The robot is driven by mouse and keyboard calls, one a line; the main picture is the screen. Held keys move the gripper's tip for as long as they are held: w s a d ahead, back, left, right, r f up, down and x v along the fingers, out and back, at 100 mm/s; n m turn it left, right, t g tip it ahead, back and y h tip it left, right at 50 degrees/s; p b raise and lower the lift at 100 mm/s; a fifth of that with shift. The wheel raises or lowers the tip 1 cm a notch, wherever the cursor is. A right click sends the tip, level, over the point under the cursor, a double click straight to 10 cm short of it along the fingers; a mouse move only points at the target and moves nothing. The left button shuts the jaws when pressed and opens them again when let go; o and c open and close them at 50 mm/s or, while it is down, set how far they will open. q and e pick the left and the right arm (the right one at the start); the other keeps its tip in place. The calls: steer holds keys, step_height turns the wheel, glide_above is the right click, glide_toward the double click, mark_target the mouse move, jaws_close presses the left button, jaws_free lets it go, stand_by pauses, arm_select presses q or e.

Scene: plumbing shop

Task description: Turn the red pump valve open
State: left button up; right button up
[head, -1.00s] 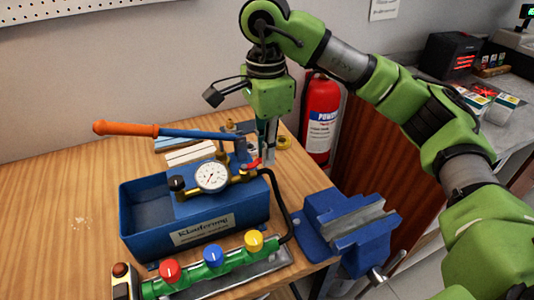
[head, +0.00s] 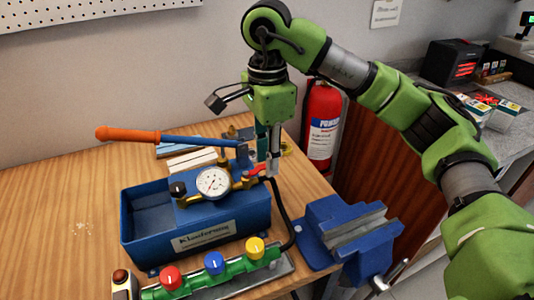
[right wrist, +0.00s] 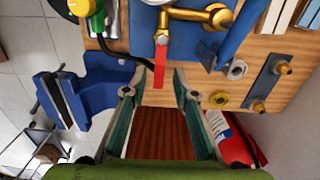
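The blue test pump (head: 160,238) stands on the wooden bench, with a round white gauge and brass fittings on top. Its red valve (head: 257,169) is a small lever at the right end of the brass fittings, pointing right. In the right wrist view the red lever (right wrist: 160,62) points down from its brass joint. My right gripper (head: 268,172) hangs fingers-down at the lever. In the right wrist view my right gripper (right wrist: 159,94) is open, with the lever's tip in line with the gap between its fingers. Contact cannot be told. My left gripper is out of view.
The pump's orange-tipped handle (head: 130,133) reaches left above the tank. A blue vise (head: 345,238) sits at the bench's right edge. A green manifold with coloured knobs (head: 214,264) lies in front. A red extinguisher (head: 320,125) stands behind right. The left bench is mostly clear.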

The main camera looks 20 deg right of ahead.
steer(key=shift+r, duration=0.15)
step_height(320, 180, up, 12)
stand_by(0.5)
steer(key=shift+f, duration=0.2)
